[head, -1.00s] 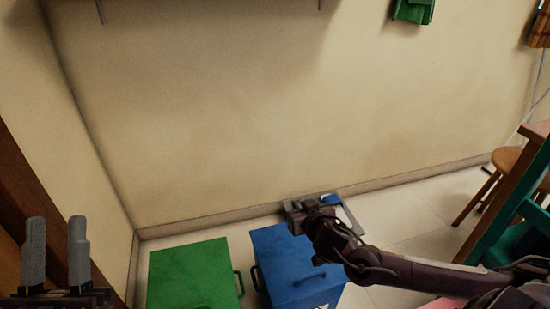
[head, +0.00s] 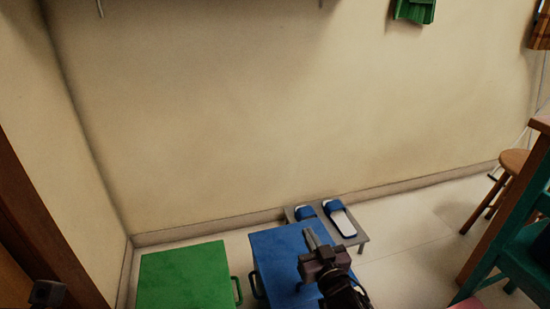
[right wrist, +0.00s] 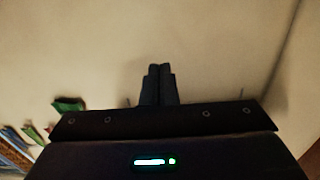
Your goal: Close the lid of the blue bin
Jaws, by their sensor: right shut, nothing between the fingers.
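The blue bin (head: 275,255) stands on the floor at the bottom middle of the head view. Its flat blue top shows level and looks shut, but my right arm hides part of it. My right gripper (head: 310,238) is over the right part of the bin's top, its fingers together and empty. Whether it touches the lid I cannot tell. In the right wrist view its fingers (right wrist: 158,84) are pressed together against a blurred pale wall. A dark part of my left gripper (head: 47,294) shows at the lower left edge; its fingers cannot be made out.
A green bin (head: 185,275) stands just left of the blue bin. A low grey rack (head: 362,239) with blue and white slippers (head: 339,218) is behind it on the right, near the wall. A wooden stool (head: 512,162) and green chair (head: 510,240) stand at right. Floor between is clear.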

